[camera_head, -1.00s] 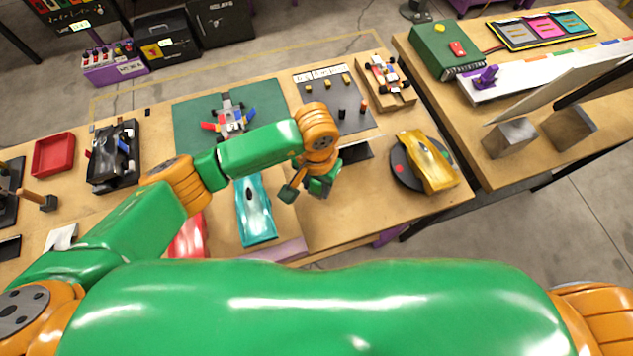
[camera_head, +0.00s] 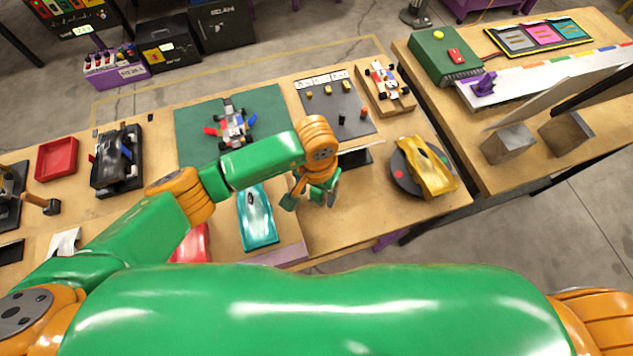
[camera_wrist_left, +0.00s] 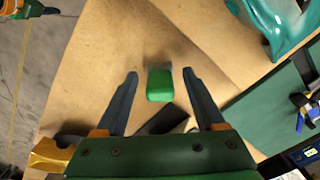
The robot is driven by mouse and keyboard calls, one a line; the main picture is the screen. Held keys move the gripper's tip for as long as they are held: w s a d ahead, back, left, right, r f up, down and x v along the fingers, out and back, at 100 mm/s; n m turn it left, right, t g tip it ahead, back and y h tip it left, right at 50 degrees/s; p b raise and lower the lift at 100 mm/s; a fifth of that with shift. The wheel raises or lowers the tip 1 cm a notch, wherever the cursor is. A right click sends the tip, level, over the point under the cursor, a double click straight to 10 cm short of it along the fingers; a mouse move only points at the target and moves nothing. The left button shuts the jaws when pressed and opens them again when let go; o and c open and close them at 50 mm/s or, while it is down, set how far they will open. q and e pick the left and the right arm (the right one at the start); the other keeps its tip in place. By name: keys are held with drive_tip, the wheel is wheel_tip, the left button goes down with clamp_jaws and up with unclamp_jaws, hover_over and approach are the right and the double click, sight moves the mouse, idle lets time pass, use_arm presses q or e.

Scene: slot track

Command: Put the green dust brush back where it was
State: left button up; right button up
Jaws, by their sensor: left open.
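The green dust brush (camera_wrist_left: 160,86) shows in the left wrist view as a small green block with a grey strip at its far end. It lies between the two fingers of my left gripper (camera_wrist_left: 160,75), with a gap on each side. The gripper is open, pointing down over the bare wood of the table. In the head view my left gripper (camera_head: 312,198) hangs over the table's front middle, and I cannot make out the brush there. My right gripper is not in view.
A teal car body (camera_head: 258,217) lies left of the gripper, and a yellow car body (camera_head: 430,168) sits on a dark round stand to the right. A dark flat piece (camera_wrist_left: 165,120) lies close to the brush. Bare table (camera_head: 365,205) is free between gripper and yellow car.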

sight(316, 190)
use_arm(q)
wheel_tip(316, 190, up, 11)
drive_tip(key=b, duration=0.3)
drive_tip(key=shift+r, duration=0.4)
